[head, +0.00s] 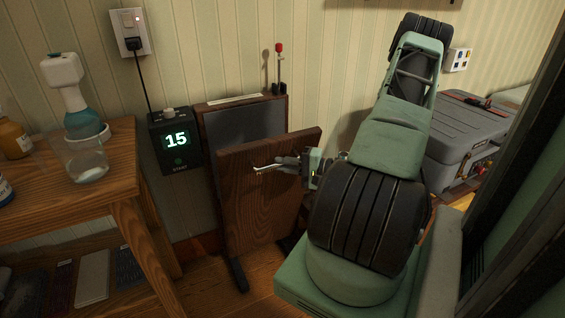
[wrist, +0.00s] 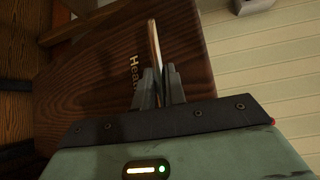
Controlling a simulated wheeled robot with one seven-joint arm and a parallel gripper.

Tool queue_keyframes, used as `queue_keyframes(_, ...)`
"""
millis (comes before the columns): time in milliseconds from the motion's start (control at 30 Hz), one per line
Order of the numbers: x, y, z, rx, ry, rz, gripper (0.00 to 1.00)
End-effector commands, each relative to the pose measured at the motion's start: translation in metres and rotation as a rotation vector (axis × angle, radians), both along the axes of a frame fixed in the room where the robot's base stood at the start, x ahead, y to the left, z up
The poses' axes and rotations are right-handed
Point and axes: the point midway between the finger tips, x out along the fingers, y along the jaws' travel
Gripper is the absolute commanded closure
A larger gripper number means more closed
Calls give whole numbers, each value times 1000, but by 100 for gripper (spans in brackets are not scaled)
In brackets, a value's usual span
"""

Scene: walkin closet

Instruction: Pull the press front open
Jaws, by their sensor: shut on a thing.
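The press (head: 245,122) is a dark wooden trouser press standing against the wall, with a grey inner face showing. Its wooden front (head: 245,195) is tilted outward at the top, with a gap between it and the body. The front also fills much of the wrist view (wrist: 100,65), with partly hidden lettering. A pale metal handle (head: 262,169) is on the front; in the wrist view the handle (wrist: 154,42) rises between the fingers. My gripper (head: 281,164) is shut on the handle; its fingers also show in the wrist view (wrist: 158,88).
A control box (head: 176,140) reading 15 hangs left of the press, with a cord to a wall socket (head: 130,32). A wooden table (head: 105,170) with bottles and a cup is at left. A grey case (head: 465,135) lies at right behind my arm.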

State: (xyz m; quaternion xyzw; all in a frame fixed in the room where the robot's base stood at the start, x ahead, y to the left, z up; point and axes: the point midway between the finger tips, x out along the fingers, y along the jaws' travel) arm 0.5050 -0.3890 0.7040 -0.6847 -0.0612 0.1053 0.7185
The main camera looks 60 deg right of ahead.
Motion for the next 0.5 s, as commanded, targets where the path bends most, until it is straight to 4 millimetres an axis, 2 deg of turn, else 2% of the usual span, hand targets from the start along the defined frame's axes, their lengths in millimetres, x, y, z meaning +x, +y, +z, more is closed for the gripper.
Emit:
queue_keyframes(133, 0, -1, -4, 1, 10, -4, 100)
queue_keyframes(167, 0, -1, -4, 1, 10, -4, 85)
queue_keyframes(233, 0, -1, -3, 1, 10, -4, 66)
queue_keyframes(500, 0, -1, -1, 0, 4, -2, 66)
